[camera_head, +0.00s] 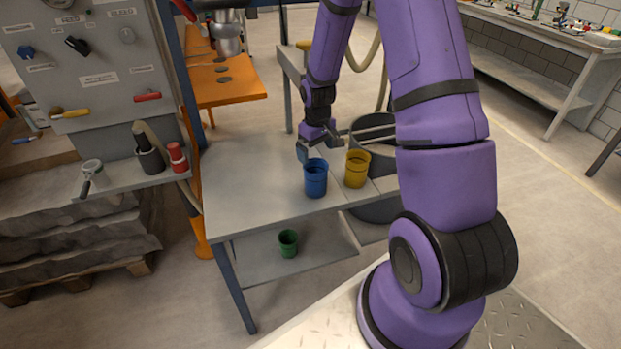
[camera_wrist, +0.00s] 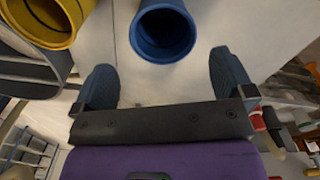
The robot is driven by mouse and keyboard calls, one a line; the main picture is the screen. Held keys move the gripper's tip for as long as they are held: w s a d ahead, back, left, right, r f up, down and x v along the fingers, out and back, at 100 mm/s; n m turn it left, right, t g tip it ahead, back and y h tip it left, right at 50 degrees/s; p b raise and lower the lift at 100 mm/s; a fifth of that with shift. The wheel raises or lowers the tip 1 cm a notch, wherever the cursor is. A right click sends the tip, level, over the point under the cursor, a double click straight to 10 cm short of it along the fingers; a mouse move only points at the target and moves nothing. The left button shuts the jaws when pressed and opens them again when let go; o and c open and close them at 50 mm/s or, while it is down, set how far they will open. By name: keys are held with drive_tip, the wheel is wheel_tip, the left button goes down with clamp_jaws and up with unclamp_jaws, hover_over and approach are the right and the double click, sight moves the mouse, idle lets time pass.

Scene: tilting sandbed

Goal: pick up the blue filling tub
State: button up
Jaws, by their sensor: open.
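The blue filling tub (camera_head: 316,180) stands upright on the grey table (camera_head: 240,190), near its right side in the head view. In the wrist view the blue tub (camera_wrist: 162,32) shows its open mouth at the top middle, ahead of and between the two fingers. My gripper (camera_wrist: 165,80) is open and empty, with its fingers apart on either side of the space below the tub. In the head view my gripper (camera_head: 306,150) is just behind and above the blue tub's rim. I cannot tell whether a finger touches it.
A yellow tub (camera_head: 356,170) stands close to the right of the blue tub; it also shows in the wrist view (camera_wrist: 45,20). A green tub (camera_head: 288,243) sits on the lower shelf. A large grey bin (camera_head: 376,212) is behind. The table's left part is clear.

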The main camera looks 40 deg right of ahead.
sight(315, 171)
drive_tip(key=shift+w+a+f, duration=0.1)
drive_tip(key=shift+a+f, duration=0.05)
drive_tip(key=shift+f, duration=4.1)
drive_tip(key=c, duration=0.9)
